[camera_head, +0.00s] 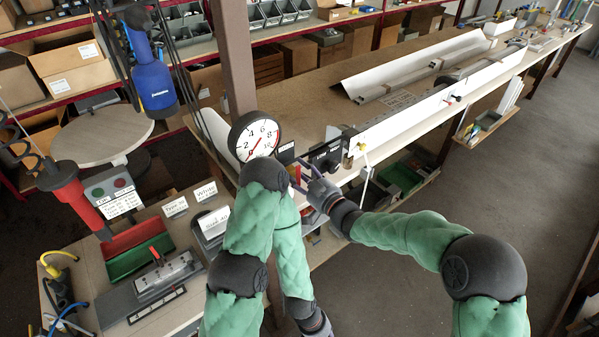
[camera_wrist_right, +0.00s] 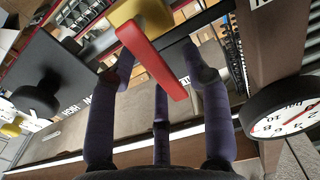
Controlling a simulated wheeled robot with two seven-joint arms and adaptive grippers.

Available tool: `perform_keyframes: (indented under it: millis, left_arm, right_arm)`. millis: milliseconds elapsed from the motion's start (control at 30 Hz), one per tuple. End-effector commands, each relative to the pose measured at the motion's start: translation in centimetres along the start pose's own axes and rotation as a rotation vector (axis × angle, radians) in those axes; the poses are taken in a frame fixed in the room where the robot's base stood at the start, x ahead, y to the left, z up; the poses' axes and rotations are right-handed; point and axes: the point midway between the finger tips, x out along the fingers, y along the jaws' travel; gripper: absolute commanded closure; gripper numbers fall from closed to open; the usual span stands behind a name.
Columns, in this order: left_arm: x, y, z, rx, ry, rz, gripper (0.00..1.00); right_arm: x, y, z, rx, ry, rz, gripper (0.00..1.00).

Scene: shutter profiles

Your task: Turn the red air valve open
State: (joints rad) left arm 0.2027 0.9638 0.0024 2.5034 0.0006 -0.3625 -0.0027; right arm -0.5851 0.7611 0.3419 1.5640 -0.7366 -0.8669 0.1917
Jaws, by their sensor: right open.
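The red air valve handle (camera_wrist_right: 152,62) is a flat red bar under a yellow valve body (camera_wrist_right: 140,14) in the right wrist view. It lies slantwise between the purple fingers of my right gripper (camera_wrist_right: 160,75), which are apart and not closed on it. I cannot tell whether a finger touches it.
A round gauge (camera_head: 254,136) stands beside the brown post (camera_head: 232,55); it also shows in the right wrist view (camera_wrist_right: 285,118). Long white profiles (camera_head: 415,65) lie on the bench. Open floor (camera_head: 400,285) is at right.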

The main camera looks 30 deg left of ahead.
Motion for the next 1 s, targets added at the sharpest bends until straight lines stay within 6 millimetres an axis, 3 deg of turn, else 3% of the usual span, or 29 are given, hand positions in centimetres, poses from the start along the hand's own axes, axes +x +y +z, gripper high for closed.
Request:
perform_keyframes:
  millis: [333, 500, 767, 1000]
  left_arm:
    - [0.0, 0.0, 0.0, 0.000, 0.000, 0.000, 0.60]
    - [0.0, 0.0, 0.0, 0.000, 0.000, 0.000, 0.60]
    - [0.1, 0.0, 0.0, 0.000, 0.000, 0.000, 0.60]
    - [1.7, -0.6, -0.1, 0.000, 0.000, 0.000, 0.60]
  right_arm:
    - [0.3, 0.0, 0.0, 0.000, 0.001, 0.000, 0.54]
    - [0.3, 0.0, 0.0, -0.001, 0.001, 0.000, 1.00]
    - [0.3, 0.0, 0.0, -0.005, 0.001, 0.000, 1.00]
    - [0.3, -0.3, 0.1, -0.067, 0.004, 0.000, 1.00]
